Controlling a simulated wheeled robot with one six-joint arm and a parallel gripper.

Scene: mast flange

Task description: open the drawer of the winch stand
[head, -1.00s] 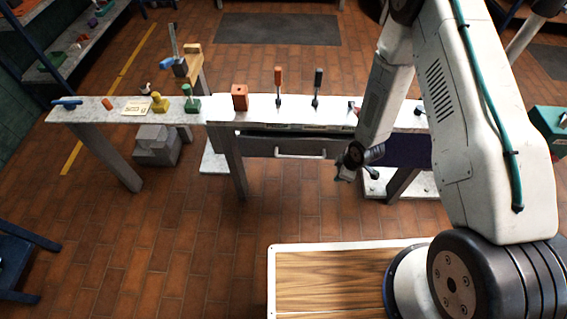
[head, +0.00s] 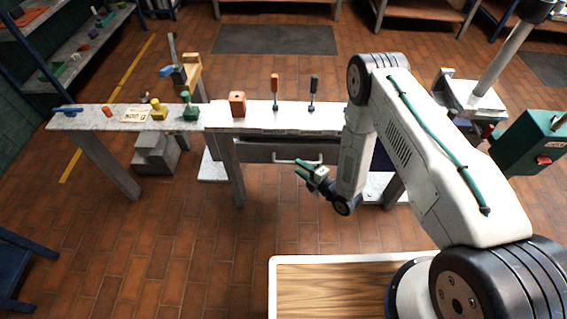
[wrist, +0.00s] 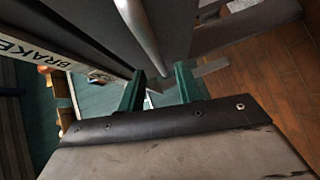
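The winch stand (head: 225,116) has a white top and a dark grey drawer (head: 255,149) under it. The drawer looks shut, with a pale bar handle (head: 285,160) across its front. My gripper (head: 302,169) is in front of the drawer near the handle's right end, with its green fingers pointing left. In the wrist view the fingers (wrist: 160,92) are spread apart with nothing between them. The handle (wrist: 142,32) runs down from the top edge towards the gap between the fingertips. I cannot tell whether they touch it.
A side bench (head: 85,120) with small items adjoins at left. Floor (head: 190,230) before the stand is clear. A green box (head: 530,142) is at right.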

